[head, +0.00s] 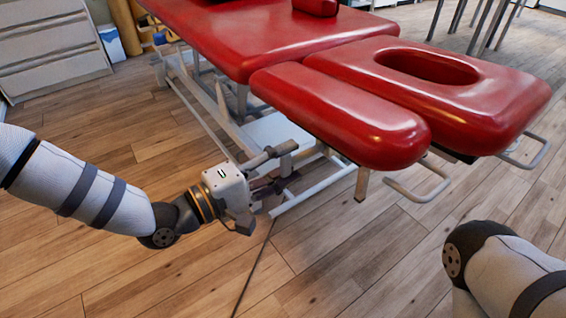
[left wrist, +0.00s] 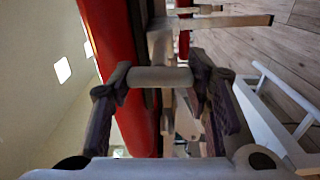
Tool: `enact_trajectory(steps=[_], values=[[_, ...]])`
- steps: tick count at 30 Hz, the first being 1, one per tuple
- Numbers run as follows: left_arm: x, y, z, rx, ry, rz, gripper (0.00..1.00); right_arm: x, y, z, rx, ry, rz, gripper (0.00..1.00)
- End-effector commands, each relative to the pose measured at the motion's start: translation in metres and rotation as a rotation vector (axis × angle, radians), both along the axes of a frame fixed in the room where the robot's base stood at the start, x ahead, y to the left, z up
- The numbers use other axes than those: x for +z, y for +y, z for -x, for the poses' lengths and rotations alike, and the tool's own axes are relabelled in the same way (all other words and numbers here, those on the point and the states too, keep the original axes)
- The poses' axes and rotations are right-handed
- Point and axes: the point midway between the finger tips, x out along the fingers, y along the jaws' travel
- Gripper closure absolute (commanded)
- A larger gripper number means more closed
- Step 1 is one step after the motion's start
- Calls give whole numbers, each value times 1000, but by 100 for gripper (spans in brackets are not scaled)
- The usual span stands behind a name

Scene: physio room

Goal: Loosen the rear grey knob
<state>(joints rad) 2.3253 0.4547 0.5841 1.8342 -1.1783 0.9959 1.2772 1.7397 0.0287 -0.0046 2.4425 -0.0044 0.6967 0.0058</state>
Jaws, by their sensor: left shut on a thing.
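My left gripper (head: 278,167) is beside the red treatment table, under its near end, with its fingers pointing right toward the frame. In the left wrist view the two dark fingers (left wrist: 160,85) stand on either side of a grey cylindrical knob (left wrist: 160,77), and their tips touch its two ends. The gripper is shut on this knob. In the head view the knob is not clearly told apart from the fingers. Whether it is the rear one cannot be told. My right gripper is out of view; only part of the right arm shows at the lower right.
The red padded table (head: 340,115) has a face hole and metal handles (head: 430,190) at its near end. Its pale metal frame (head: 315,187) stands close to the left gripper. A white drawer unit (head: 50,50) is at the back left. The wooden floor in front is open.

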Motion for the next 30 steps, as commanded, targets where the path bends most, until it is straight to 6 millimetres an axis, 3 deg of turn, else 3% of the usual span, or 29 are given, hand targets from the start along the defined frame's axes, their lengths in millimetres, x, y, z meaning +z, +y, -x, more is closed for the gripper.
enact_trajectory(steps=[23,24,27,30], values=[[0,-1,1,-2,81,59,84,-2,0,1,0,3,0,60],[0,-1,1,-2,81,59,54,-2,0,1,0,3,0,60],[0,-1,1,-2,80,58,35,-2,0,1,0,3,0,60],[0,0,1,-1,79,58,35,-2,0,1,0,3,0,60]])
